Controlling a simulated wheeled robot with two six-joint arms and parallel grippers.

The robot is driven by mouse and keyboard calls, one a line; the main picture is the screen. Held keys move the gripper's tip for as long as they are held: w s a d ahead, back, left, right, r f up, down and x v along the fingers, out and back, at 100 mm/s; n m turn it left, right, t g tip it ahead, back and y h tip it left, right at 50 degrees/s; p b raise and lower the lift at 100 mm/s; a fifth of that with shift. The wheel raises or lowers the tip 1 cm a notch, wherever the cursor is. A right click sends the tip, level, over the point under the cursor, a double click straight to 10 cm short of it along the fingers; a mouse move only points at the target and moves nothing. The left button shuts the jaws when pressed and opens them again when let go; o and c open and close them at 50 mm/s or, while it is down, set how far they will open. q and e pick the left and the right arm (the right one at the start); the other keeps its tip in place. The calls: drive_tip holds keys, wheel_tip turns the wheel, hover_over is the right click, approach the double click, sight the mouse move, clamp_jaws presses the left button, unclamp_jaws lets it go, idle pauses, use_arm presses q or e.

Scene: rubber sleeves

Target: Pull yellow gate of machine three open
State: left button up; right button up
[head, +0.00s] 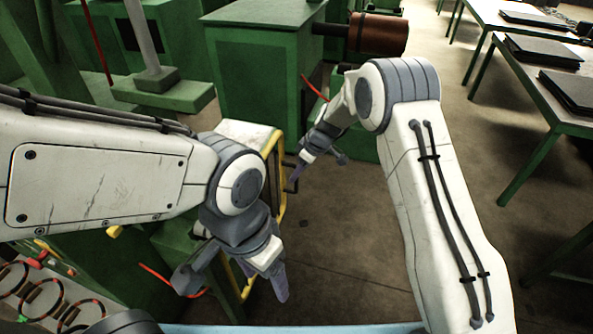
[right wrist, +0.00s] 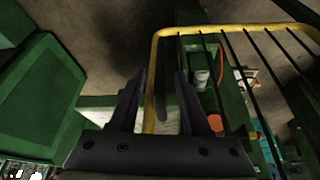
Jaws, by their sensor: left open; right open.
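The yellow gate (head: 282,205) is a tubular frame beside the green machine, partly hidden by my left arm. In the right wrist view its yellow top rail (right wrist: 235,29) and dark bars cross the upper right. My right gripper (head: 296,178) is open near the gate's edge. In the right wrist view my right gripper (right wrist: 157,95) has the gate's upright side tube showing between its two fingers; I cannot tell whether it touches. My left gripper (head: 233,283) is open and empty, low in front of the gate's lower yellow part.
Green machines (head: 255,65) stand behind, one with a brown roller (head: 378,34). A red lever (head: 314,88) sticks out near my right arm. Green-framed tables (head: 545,105) with dark stacked sheets are at the right. Black-and-orange rings (head: 30,300) lie at lower left. The floor (head: 350,240) between is clear.

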drive_tip(key=shift+x, duration=1.1)
clamp_jaws()
idle(0.7)
